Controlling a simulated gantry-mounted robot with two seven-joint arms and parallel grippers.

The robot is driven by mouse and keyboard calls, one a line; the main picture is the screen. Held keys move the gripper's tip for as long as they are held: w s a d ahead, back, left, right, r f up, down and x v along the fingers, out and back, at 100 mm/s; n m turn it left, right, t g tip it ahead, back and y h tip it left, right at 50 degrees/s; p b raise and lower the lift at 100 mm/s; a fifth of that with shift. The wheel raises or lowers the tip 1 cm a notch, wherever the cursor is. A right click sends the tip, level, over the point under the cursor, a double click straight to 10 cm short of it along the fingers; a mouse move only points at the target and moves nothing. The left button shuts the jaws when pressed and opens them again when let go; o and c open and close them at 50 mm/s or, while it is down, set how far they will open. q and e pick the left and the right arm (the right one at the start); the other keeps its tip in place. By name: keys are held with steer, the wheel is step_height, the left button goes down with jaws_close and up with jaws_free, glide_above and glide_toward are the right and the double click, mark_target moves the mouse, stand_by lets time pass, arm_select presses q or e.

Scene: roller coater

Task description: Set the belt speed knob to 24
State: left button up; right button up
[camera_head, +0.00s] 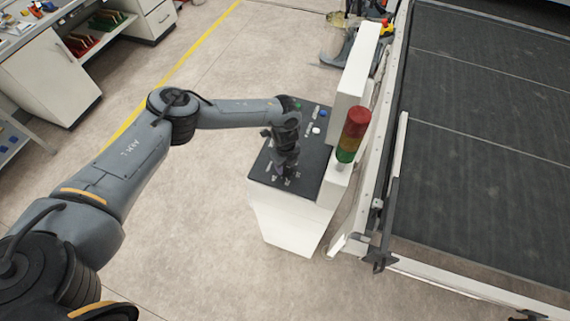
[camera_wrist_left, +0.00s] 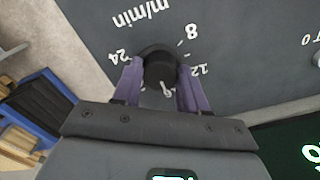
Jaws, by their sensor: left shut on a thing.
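The belt speed knob (camera_wrist_left: 160,69) is a black round knob on the dark control panel (camera_wrist_left: 232,40). Printed marks 24, 8, 12 and the label m/min surround it in the left wrist view. My left gripper (camera_wrist_left: 158,85) has its purple fingers on both sides of the knob and is shut on it. The knob's pointer and exact setting cannot be made out. In the head view my left gripper (camera_head: 286,165) reaches down onto the panel (camera_head: 312,150) of the white console and hides the knob. My right gripper is not in view.
A red, orange and green signal light (camera_head: 352,135) stands at the console's right edge, beside a white upright housing (camera_head: 357,70). A blue button (camera_head: 322,114) and a white button (camera_head: 316,129) sit farther back. The conveyor (camera_head: 480,130) lies to the right. Open floor lies left.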

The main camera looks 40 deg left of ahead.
arm_select(q)
steer(key=shift+m, duration=0.3)
steer(key=shift+m+b, duration=0.4)
steer(key=shift+m, duration=0.1)
steer(key=m+b, duration=0.2)
steer(key=m, duration=0.2)
steer(key=shift+f, duration=0.1)
steer(key=m+b, duration=0.3)
steer(key=m, duration=0.3)
steer(key=shift+m+b, duration=0.3)
steer(key=shift+b, duration=0.05)
steer(key=m+b, duration=0.4)
steer(key=m, duration=0.3)
steer(key=shift+m+b, duration=0.85)
steer(key=shift+m, duration=0.35)
steer(key=shift+m+b, duration=0.35)
steer(key=shift+m, duration=0.85)
steer(key=shift+r, duration=0.2)
